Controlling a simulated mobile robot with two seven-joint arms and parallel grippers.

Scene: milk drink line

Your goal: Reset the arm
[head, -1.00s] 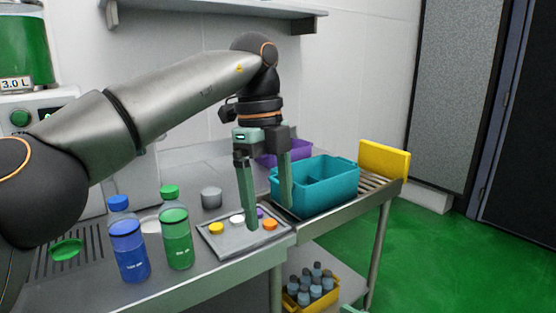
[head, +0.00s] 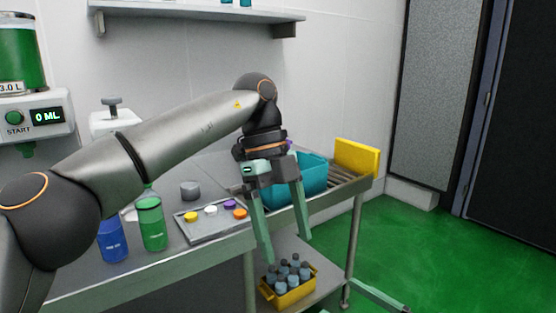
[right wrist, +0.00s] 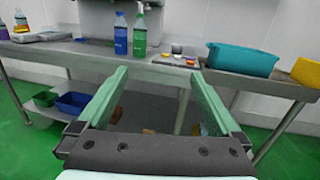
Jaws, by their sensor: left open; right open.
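My left arm comes in from the left in the head view. Its gripper (head: 288,250) is open and empty, pointing down past the front edge of the counter, in front of the teal bin (head: 314,178). My right gripper (right wrist: 160,80) shows in the right wrist view, open and empty, with the counter beyond it. In the head view only a small part at the bottom right may belong to my right arm.
A blue bottle (head: 113,240) and a green bottle (head: 152,222) stand on the counter. A tray (head: 208,237) with several coloured caps lies beside them. A yellow crate of bottles (head: 290,292) sits on the lower shelf. Green floor is clear at right.

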